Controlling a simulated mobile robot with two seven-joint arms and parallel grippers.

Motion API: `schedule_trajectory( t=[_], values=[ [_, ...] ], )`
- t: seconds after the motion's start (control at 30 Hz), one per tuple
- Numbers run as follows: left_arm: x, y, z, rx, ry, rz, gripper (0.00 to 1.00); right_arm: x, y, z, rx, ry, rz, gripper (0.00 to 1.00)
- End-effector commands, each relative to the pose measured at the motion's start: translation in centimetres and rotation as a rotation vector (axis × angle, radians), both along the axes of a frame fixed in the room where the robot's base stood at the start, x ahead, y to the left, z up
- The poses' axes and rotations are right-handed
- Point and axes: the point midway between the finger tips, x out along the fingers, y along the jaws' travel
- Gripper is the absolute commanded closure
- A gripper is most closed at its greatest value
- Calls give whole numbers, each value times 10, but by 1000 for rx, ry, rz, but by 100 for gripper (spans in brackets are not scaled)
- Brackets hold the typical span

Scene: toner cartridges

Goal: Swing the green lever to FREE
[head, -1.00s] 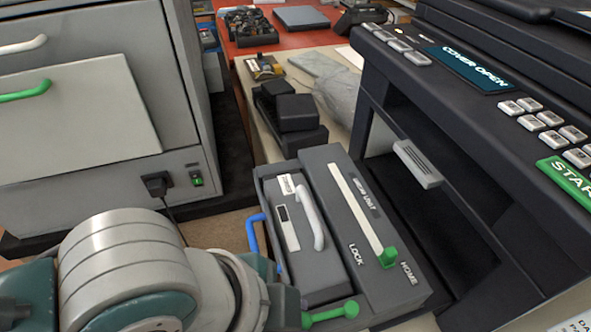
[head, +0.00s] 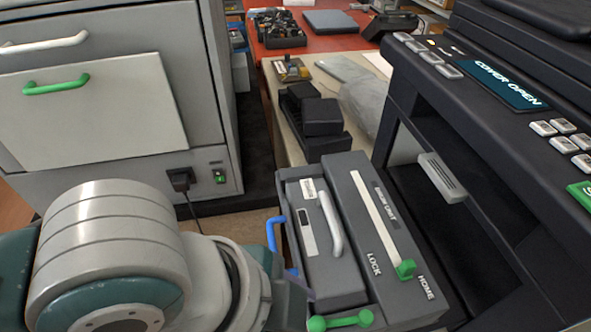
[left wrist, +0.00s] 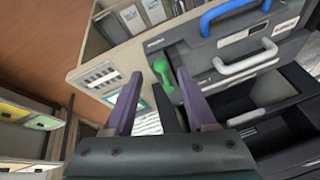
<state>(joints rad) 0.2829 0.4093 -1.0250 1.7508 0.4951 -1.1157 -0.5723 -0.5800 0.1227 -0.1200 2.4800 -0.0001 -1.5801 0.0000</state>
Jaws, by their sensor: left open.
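The green lever (head: 341,320) sits at the front of the dark drawer unit, low in the head view, its two round ends joined by a bar. In the left wrist view the green lever (left wrist: 163,76) shows beside the unit's front edge. My left gripper (left wrist: 159,73) is open, its two purple fingers pointing toward the lever, which appears between the fingertips in the picture. I cannot tell how far short of it they are. The word FREE is not readable. My right gripper is out of view.
A green slider knob (head: 405,270) stands between LOCK and HOME on the unit's top. A white handle (head: 331,224) and a blue handle (head: 279,248) are close by. The printer (head: 470,170), reading COVER OPEN, stands right; a grey cabinet (head: 110,90) stands left.

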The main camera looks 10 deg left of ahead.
Motion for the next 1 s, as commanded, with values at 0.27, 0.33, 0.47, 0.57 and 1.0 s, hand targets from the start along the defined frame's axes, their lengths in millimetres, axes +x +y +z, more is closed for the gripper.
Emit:
schedule_trajectory(
  t=[0.27, 0.33, 0.47, 0.57, 1.0],
  values=[
    [-10, 20, 49, 0, -2, 0, 44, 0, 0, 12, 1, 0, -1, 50],
    [-11, 23, 56, -1, -2, 0, 44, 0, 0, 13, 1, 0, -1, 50],
    [-13, 26, 63, 0, -1, 1, 44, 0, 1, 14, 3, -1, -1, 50],
    [-13, 26, 64, 0, -1, 1, 44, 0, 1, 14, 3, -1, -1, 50],
    [-15, 22, 66, -18, 2, 24, 44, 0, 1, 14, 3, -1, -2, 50]
  ],
)
